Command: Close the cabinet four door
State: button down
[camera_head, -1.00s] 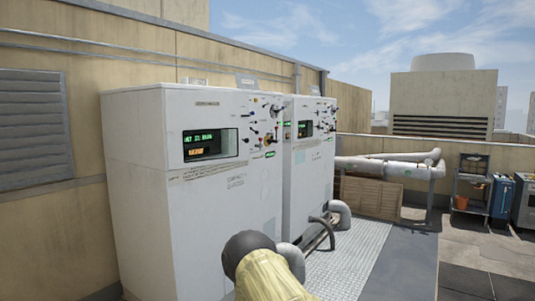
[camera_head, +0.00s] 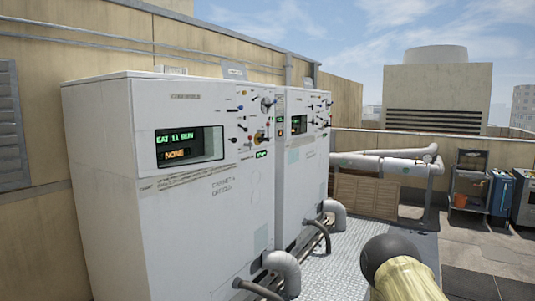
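Two white condenser cabinets stand side by side against the tan wall. The near cabinet (camera_head: 205,215) has a dark display with green and orange text and a panel of small knobs and levers. The far cabinet (camera_head: 303,180) has a similar display and panel. I cannot read a number that marks cabinet four, and no door stands visibly open. A dark rounded joint with a yellow sleeve, apparently part of my arm, shows at the bottom right, apart from the cabinets in the picture. My gripper is not in view.
Grey elbow pipes (camera_head: 283,270) come out low at the cabinet fronts. A metal grating walkway (camera_head: 345,250) runs along them. Large pipes (camera_head: 385,165) and a wooden crate (camera_head: 365,197) stand beyond. A shelf cart (camera_head: 467,190) and blue unit (camera_head: 502,193) are at right. Paved floor at right is open.

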aim_at(159, 105)
jog(key=u, duration=0.1)
jog(key=i, duration=0.8)
jog(key=u, duration=0.7)
jog(key=i, duration=0.5)
jog(key=u, duration=0.4)
